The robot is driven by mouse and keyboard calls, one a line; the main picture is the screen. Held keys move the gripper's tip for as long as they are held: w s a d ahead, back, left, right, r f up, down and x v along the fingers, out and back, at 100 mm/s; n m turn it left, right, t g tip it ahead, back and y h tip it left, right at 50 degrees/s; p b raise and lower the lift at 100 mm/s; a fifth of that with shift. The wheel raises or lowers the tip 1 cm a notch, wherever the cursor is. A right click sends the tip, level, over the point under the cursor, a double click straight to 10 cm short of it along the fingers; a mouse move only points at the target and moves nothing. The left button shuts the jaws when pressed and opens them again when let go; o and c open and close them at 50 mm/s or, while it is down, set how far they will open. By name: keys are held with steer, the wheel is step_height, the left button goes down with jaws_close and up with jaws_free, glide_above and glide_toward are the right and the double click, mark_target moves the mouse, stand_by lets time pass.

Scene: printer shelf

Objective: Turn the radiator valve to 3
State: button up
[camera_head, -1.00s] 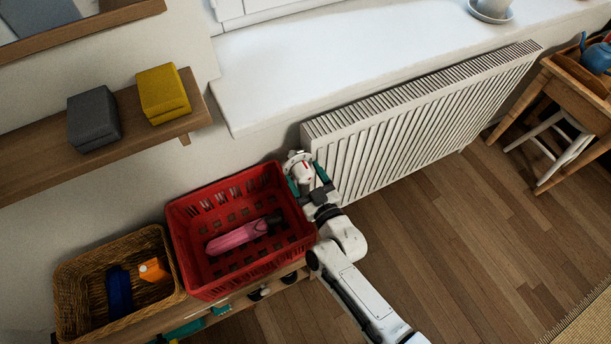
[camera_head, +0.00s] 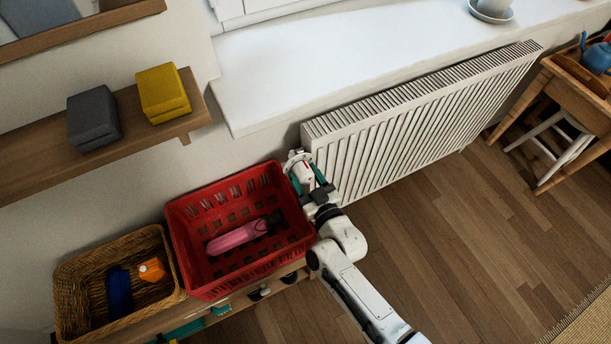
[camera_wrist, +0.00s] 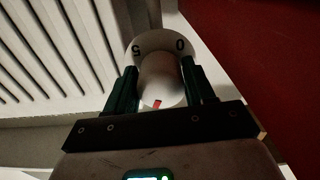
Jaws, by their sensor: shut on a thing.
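The radiator valve (camera_head: 303,168) is a white round knob at the left end of the white radiator (camera_head: 420,115). In the wrist view, the knob (camera_wrist: 160,75) sits in front of a pale dial (camera_wrist: 158,38). The digits 5 and 0 show at the dial's top; its other digits are hidden. A red mark on the knob faces the bottom of the picture, opposite those digits. My gripper (camera_head: 308,179) is at the valve. Its teal fingers, in the wrist view (camera_wrist: 160,85), are shut on the knob, one on each side.
A wicker basket (camera_head: 68,290) is further left. A white sill (camera_head: 330,65) lies above the radiator. Open wooden floor (camera_head: 470,230) is at the right.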

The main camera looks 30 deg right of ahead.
steer(key=o, duration=1)
steer(key=shift+c, duration=0.2)
steer(key=s, duration=1.1)
steer(key=shift+w, duration=0.1)
steer(key=s+d+r+g+p, duration=0.4)
steer(key=s+r+g, duration=0.1)
steer(key=s+g, duration=0.3)
steer(key=s+d+r+m+g+p, duration=0.1)
steer(key=s+d+r+g+p, duration=0.2)
steer(key=s+r+g, duration=0.3)
steer(key=s+g+p, duration=0.1)
steer(key=s+g, duration=0.2)
steer(key=s, duration=0.2)
steer(key=shift+d+r, duration=0.25)
steer(key=shift+d, duration=0.1)
